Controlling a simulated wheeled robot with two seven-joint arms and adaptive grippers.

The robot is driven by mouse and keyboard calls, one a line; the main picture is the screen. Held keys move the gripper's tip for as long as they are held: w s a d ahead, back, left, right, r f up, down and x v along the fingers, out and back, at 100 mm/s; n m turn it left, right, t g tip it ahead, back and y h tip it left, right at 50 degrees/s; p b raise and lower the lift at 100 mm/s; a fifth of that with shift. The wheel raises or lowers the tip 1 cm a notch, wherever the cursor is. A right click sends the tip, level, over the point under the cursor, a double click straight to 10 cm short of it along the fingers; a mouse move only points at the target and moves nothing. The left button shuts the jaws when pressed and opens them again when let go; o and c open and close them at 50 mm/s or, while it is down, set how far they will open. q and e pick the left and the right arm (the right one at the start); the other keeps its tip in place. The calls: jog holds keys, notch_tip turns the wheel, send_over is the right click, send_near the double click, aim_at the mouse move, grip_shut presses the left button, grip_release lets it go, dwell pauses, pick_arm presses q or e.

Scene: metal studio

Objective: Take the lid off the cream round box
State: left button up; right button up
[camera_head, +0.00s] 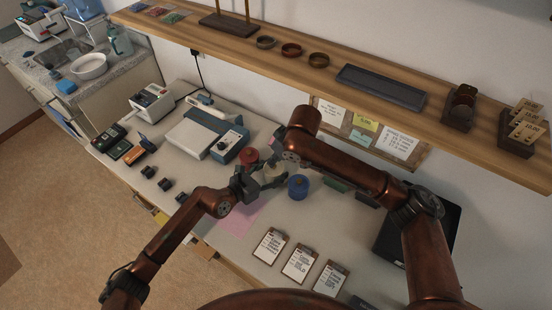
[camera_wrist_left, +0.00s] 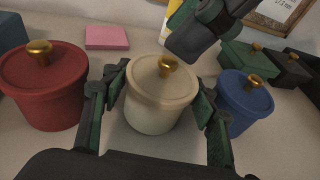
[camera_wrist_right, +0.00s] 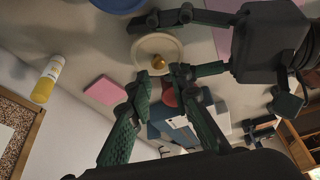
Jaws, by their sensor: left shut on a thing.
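The cream round box (camera_wrist_left: 158,105) stands upright on the table, its lid (camera_wrist_left: 165,78) seated with a gold knob (camera_wrist_left: 167,64) on top. In the left wrist view my left gripper (camera_wrist_left: 160,108) has its fingers on both sides of the box body, shut on it. My right gripper (camera_wrist_right: 162,80) is open and empty; its fingertips are near the knob (camera_wrist_right: 157,62) in the right wrist view, apart from it as far as I can tell. In the head view the cream box (camera_head: 274,171) is small and partly hidden by my grippers.
A red round box (camera_wrist_left: 45,88) and a blue round box (camera_wrist_left: 245,98) stand close on either side. A green box (camera_wrist_left: 247,58) and a pink pad (camera_wrist_left: 106,37) lie behind. Clipboards (camera_head: 300,263) lie along the front. A wooden shelf (camera_head: 330,65) runs above the table.

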jog(key=v, duration=1.2)
pick_arm(q)
jog(key=o, duration=1.8)
jog(key=shift+c, duration=0.2)
